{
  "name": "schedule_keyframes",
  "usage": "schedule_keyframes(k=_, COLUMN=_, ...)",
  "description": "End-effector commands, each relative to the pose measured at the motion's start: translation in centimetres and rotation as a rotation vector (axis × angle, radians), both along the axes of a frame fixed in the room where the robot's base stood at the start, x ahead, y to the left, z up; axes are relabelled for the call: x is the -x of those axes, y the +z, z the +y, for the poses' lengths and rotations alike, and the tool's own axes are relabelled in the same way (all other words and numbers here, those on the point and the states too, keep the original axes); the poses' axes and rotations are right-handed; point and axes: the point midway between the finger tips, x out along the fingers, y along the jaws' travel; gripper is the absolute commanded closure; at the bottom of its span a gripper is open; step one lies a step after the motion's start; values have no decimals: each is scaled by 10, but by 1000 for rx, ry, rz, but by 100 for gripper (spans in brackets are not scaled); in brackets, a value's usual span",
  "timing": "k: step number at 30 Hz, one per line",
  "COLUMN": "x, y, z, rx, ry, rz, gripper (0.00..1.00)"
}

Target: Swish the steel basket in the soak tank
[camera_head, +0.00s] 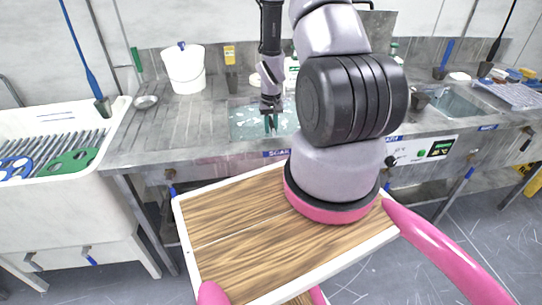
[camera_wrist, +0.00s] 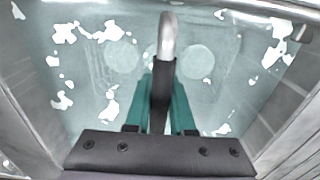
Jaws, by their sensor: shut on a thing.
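The soak tank (camera_head: 244,124) is sunk into the steel counter and holds pale greenish liquid with white foam patches. My gripper (camera_head: 271,125) points down over the tank. In the wrist view its teal fingers (camera_wrist: 163,85) are shut on a black-sleeved handle (camera_wrist: 161,95) with a bent bare steel end (camera_wrist: 167,35); it appears to be the steel basket's handle. Several pale round shapes (camera_wrist: 197,62) show blurred under the liquid around it. The basket's body cannot be made out clearly, and the head view does not show it.
A white sink with slatted rack (camera_head: 45,150) is at far left. A second basin (camera_head: 452,104) lies to the right. The tank walls (camera_wrist: 25,95) slope close on both sides.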

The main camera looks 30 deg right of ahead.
Motion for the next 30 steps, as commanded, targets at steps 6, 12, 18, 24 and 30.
schedule_keyframes(k=6, x=-1, y=14, z=0, rx=1, ry=0, rz=-2, gripper=100)
schedule_keyframes(k=12, x=0, y=15, z=0, rx=0, ry=0, rz=0, gripper=100)
schedule_keyframes(k=18, x=0, y=5, z=0, rx=0, ry=0, rz=1, gripper=100)
schedule_keyframes(k=24, x=0, y=-5, z=0, rx=0, ry=0, rz=-1, gripper=100)
schedule_keyframes(k=30, x=0, y=-6, z=0, rx=0, ry=0, rz=-1, gripper=100)
